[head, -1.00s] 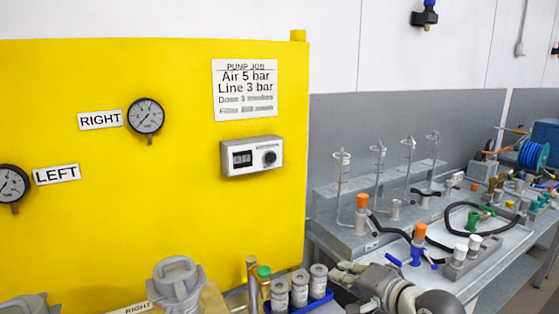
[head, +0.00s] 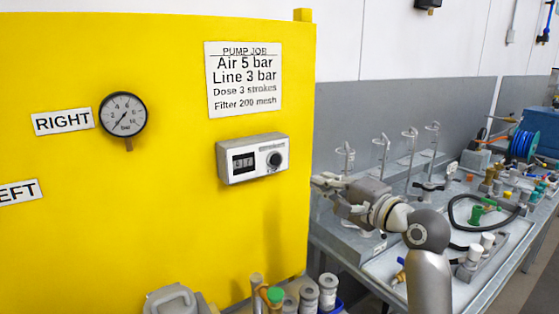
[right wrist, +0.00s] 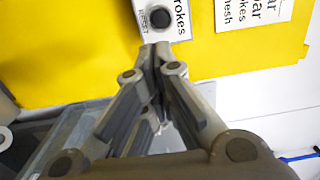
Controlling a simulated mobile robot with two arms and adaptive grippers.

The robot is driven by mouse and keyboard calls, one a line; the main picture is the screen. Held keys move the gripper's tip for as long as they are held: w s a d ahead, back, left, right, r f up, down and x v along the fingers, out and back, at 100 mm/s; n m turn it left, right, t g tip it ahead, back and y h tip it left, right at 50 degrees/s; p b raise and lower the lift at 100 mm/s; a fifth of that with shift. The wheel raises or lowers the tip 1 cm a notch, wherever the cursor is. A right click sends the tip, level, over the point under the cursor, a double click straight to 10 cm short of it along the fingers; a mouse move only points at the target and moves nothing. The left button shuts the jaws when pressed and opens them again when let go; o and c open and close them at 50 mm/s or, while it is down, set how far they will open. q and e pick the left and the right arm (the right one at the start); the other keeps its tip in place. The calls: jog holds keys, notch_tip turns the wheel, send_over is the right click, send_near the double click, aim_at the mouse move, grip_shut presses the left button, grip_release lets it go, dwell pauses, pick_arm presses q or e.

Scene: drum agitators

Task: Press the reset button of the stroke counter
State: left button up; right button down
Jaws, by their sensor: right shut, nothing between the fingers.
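The stroke counter (head: 252,158) is a light grey box on the yellow panel, with a dark digit window (head: 243,162) at its left and a round dark reset button (head: 274,159) at its right. My right gripper (head: 318,181) is shut and empty, to the right of and a little below the counter. In the right wrist view the counter (right wrist: 180,18) shows at the top, with the reset button (right wrist: 161,18) just beyond my shut fingertips (right wrist: 155,46). I cannot tell from these views how wide the gap is. My left gripper is out of view.
The yellow panel (head: 170,220) carries a pressure gauge (head: 123,114), a RIGHT label (head: 62,122) and a job sheet (head: 243,80) above the counter. Grey canisters (head: 328,290) stand below. A grey bench (head: 500,262) with glass stands and hoses lies to the right.

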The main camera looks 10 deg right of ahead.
jog(key=s, duration=0.1)
jog(key=p, duration=0.3)
send_near(279, 158)
jog(key=w, duration=0.2)
jog(key=p+x, duration=0.1)
jog(key=x, duration=0.3)
jog(key=shift+w+a+f+p, duration=0.1)
jog(key=shift+a+f+p, duration=0.1)
jog(key=shift+p, duration=0.2)
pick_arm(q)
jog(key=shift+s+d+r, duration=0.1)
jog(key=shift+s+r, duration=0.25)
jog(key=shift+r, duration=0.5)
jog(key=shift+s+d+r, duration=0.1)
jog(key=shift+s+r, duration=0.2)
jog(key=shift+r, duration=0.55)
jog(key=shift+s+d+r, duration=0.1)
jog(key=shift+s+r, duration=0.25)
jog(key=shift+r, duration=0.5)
pick_arm(e)
jog(key=shift+w+a+f, duration=0.1)
jog(key=shift+w+a, duration=0.1)
jog(key=shift+w, duration=0.3)
